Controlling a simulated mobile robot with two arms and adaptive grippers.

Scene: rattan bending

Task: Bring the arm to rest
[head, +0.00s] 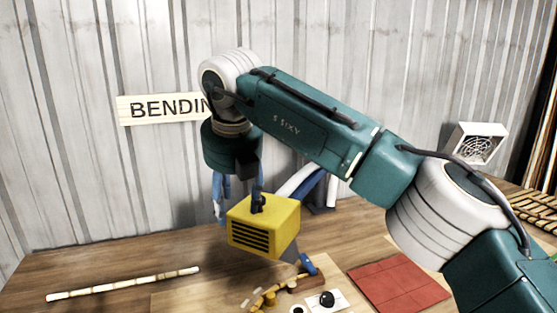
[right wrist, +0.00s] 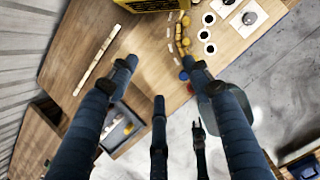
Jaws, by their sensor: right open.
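My right arm reaches in from the right in the head view and bends down at its wrist. My right gripper (head: 240,198) hangs fingers down over the table, in front of the wall. In the right wrist view the gripper (right wrist: 160,66) has its two dark fingers wide apart, with nothing between the tips. My left gripper is in neither view.
The wooden table (head: 110,265) holds a pale rattan pole (head: 123,284) at left, a curved row of pegs (head: 268,297), a blue-handled tool (head: 307,264) and a red mat (head: 398,285). A white fan box (head: 474,143) stands at back right. The table's left side is mostly clear.

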